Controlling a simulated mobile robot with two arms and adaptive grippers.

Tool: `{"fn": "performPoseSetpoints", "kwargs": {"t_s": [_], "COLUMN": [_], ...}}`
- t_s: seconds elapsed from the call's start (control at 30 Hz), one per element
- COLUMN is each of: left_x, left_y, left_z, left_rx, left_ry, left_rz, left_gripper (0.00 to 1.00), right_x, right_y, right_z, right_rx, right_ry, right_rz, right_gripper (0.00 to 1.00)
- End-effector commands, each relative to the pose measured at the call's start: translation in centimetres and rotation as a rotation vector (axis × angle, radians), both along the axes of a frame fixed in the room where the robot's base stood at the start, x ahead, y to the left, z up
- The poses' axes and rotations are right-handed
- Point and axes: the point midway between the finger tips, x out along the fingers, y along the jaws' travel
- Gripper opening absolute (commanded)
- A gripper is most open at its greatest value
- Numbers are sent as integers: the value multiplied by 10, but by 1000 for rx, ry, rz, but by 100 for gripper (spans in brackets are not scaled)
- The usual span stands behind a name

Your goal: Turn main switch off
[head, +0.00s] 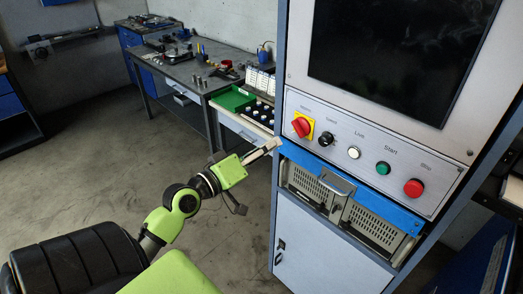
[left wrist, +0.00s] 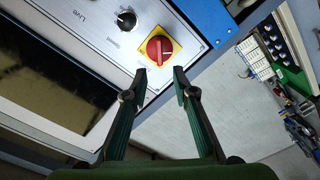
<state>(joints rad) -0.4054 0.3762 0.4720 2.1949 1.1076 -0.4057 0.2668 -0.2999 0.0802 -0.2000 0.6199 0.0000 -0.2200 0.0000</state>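The main switch (head: 301,126) is a red rotary knob on a yellow plate, at the left end of the control panel (head: 345,150). It also shows in the left wrist view (left wrist: 158,48), just beyond my fingertips. My left gripper (head: 274,145) is at the left edge of the cabinet, a little below and left of the switch. In the left wrist view my left gripper (left wrist: 161,78) is open and empty. Its two fingers point toward the switch, one on each side of its line, with a gap visible before the knob. My right gripper is out of view.
Right of the switch sit a black knob (head: 326,139), a white button (head: 354,153), a green button (head: 383,168) and a red button (head: 414,187). A dark screen (head: 400,50) is above. A workbench (head: 190,75) with tools stands behind left. The floor at left is clear.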

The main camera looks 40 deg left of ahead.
Motion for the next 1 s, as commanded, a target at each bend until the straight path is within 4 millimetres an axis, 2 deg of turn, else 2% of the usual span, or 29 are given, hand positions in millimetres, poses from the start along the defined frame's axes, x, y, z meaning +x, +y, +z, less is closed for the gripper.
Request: {"fn": "performPoseSetpoints", "kwargs": {"t_s": [0.1, 0.3, 0.87, 0.97, 1.0], "left_x": [-12, -20, -20, -19, -18], "left_y": [1, 2, 2, 4, 8], "left_z": [-1, 0, 0, -10, -21], "left_rx": [0, 0, -1, 1, 2], "left_ry": [4, -1, 0, 14, 30], "left_rz": [-1, 1, 0, 8, 16], "left_gripper": [26, 26, 26, 26, 26], "right_x": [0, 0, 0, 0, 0], "right_y": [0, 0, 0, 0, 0], "right_z": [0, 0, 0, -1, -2], "right_rx": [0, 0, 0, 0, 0], "right_ry": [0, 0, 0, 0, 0], "right_rz": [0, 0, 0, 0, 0], "right_gripper": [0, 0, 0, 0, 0]}}
